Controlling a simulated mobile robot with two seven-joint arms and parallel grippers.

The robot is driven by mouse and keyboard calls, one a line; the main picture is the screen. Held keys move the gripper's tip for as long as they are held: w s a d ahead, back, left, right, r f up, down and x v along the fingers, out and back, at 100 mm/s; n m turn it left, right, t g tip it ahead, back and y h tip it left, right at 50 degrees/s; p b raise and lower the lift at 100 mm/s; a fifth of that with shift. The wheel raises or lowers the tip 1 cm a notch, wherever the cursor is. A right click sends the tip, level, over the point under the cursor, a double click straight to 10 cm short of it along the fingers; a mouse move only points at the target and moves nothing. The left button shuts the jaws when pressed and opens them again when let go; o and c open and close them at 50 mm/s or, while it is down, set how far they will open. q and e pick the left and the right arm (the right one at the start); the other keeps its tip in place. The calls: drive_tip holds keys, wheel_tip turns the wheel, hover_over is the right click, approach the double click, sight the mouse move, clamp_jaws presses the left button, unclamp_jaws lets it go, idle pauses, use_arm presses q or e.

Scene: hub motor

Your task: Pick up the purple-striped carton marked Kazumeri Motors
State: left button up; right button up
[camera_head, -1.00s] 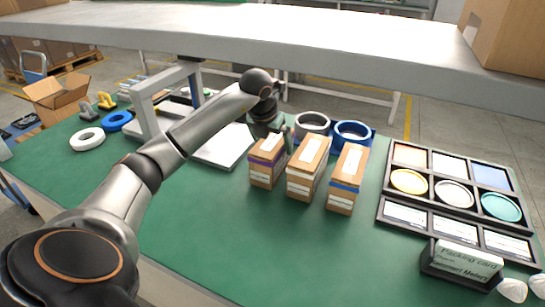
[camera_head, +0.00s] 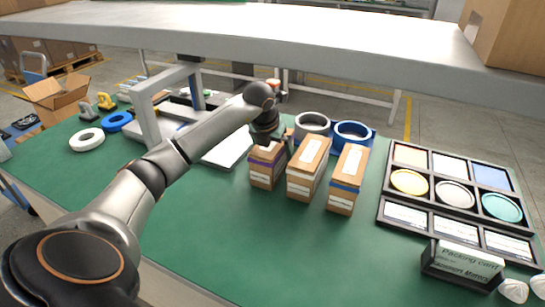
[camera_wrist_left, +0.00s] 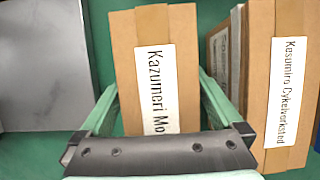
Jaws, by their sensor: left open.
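The purple-striped carton (camera_head: 265,168) stands upright on the green table, leftmost of three cartons in a row. In the left wrist view, its top label reads "Kazumeri Mo" (camera_wrist_left: 157,90), with the rest hidden by my gripper body. My left gripper (camera_head: 272,138) is over the carton's top in the head view. In the left wrist view, its open fingers (camera_wrist_left: 158,92) lie one on each side of the carton. I cannot tell whether they touch it. My right gripper is not in view.
A carton marked Kesumiro Cykelverksted (camera_wrist_left: 290,90) stands close on the right, with a blue-striped carton (camera_head: 347,180) beyond it. A grey tape ring (camera_head: 312,123) and a blue one (camera_head: 352,134) stand behind. A grey shelf (camera_head: 300,35) spans above. The table's front middle is clear.

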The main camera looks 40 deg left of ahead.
use_arm(q)
drive_tip(key=shift+r, duration=0.1)
clamp_jaws()
idle(0.8)
